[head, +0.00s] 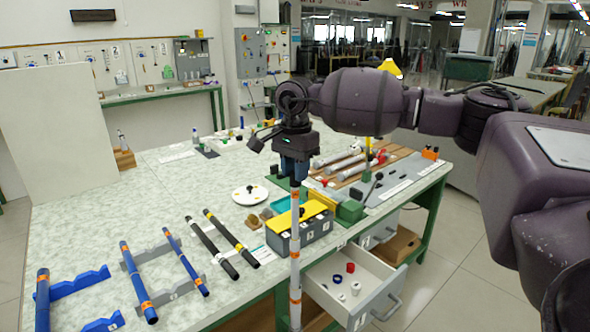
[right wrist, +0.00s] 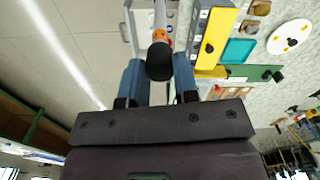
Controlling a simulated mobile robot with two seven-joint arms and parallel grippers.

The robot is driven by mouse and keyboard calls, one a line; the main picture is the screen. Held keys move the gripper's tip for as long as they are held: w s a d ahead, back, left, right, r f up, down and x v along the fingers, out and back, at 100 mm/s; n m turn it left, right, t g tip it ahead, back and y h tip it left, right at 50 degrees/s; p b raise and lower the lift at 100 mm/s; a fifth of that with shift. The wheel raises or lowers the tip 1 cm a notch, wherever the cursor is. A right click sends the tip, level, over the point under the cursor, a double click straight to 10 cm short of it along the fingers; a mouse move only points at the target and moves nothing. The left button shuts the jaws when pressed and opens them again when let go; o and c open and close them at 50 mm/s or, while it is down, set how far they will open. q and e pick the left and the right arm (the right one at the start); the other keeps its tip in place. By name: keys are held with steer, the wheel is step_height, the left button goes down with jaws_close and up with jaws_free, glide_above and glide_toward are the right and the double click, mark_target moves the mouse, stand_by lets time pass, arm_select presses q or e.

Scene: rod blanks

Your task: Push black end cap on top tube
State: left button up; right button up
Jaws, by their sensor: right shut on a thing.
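A long grey tube (head: 295,240) with orange bands stands upright at the front edge of the table, in front of the open drawer. Its lower end runs to the bottom of the head view, so what bears it is hidden. My right gripper (head: 295,178) points down at the tube's top. In the right wrist view, the black end cap (right wrist: 160,61) sits between the blue fingers of my right gripper (right wrist: 159,82), in line with the tube (right wrist: 159,14). The gripper is shut on the cap. Whether the cap is fully seated cannot be told. My left gripper is not in view.
An open drawer (head: 334,309) with red, white and dark small parts lies right of the tube. A grey box with a yellow top (head: 298,228) stands close behind. Black tubes (head: 232,237) and blue tubes (head: 138,282) lie on the left of the table (head: 150,200).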

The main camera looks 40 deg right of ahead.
steer(key=shift+f, duration=0.1)
steer(key=o, duration=0.9)
